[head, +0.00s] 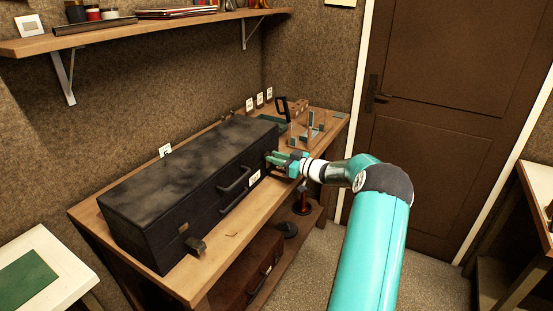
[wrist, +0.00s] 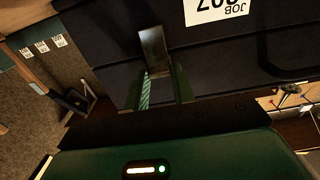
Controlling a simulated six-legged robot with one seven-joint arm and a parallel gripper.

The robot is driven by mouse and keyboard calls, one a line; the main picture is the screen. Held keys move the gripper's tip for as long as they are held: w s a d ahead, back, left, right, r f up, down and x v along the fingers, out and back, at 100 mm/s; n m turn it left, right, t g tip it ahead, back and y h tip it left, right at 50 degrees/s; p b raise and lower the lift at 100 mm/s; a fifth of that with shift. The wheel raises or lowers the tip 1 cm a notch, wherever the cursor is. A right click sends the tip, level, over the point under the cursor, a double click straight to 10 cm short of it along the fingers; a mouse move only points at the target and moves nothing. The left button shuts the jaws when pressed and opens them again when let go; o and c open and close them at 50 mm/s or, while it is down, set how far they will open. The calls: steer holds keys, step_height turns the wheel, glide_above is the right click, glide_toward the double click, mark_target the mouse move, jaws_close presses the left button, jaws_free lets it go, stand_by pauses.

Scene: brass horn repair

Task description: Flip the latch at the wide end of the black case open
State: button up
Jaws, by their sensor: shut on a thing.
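The long black case (head: 190,175) lies shut on the wooden bench. In the wrist view its dark side (wrist: 110,25) fills the top. My gripper (head: 273,160) is at the right, far end of the case's front. In the wrist view my gripper (wrist: 162,80) has its two fingers on either side of a metal latch plate (wrist: 153,50) and is shut on it. The head view hides this latch behind the fingers. Another latch (head: 196,245) juts out from the front near the case's left, near end. Two handles, one of them (head: 234,180), are on the front.
A white job tag (head: 254,178) is on the case beside my gripper. Small fixtures (head: 312,130) stand on the bench beyond the case. A wall shelf (head: 150,30) hangs above. A brown case (head: 255,270) is under the bench (head: 215,265). Open floor lies before the door (head: 450,130).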

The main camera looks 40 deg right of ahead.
steer(key=shift+s+f, duration=0.1)
steer(key=t, duration=0.1)
steer(key=f+t, duration=0.1)
steer(key=s+t+y, duration=0.1)
steer(key=shift+d+f, duration=0.2)
steer(key=shift+d, duration=0.05)
steer(key=shift+s+d+f+t+y, duration=0.15)
steer(key=shift+f+t+y, duration=0.25)
steer(key=shift+t, duration=0.5)
steer(key=shift+s+f+t+y, duration=0.3)
steer(key=shift+f+t, duration=0.1)
steer(key=shift+t, duration=0.5)
steer(key=o, duration=1)
steer(key=v, duration=1.3)
steer(key=shift+s+f, duration=0.2)
steer(key=shift+f, duration=0.15)
